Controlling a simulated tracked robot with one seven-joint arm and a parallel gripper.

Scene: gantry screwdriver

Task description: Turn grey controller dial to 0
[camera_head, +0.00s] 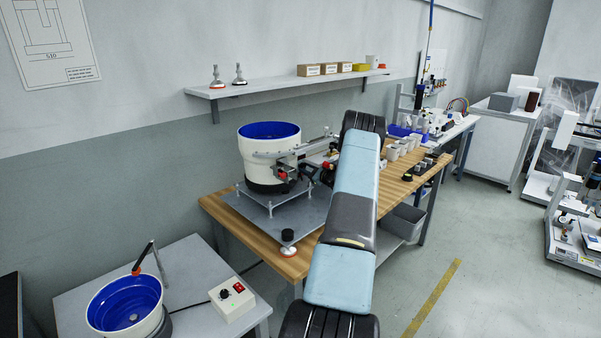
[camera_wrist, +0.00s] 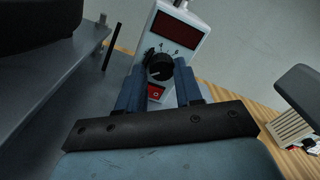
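In the wrist view, a light grey controller (camera_wrist: 176,36) has a dark red display at its top and a red switch (camera_wrist: 155,92) below. Its black round dial (camera_wrist: 160,66) sits between them, with small number marks around its upper side. My gripper (camera_wrist: 160,67) has its two blue fingers on either side of the dial, tips about level with it. The fingers are apart by about the dial's width. Whether they touch it is unclear. The dial's pointer setting is hard to read. In the head view my arm hides the gripper and this controller.
A wooden workbench (camera_head: 226,215) carries a white feeder bowl with blue inside (camera_head: 268,158) on a metal plate. A second bowl (camera_head: 128,304) and a white box with a black knob and red switch (camera_head: 232,300) stand on a grey table. Open floor lies to the right.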

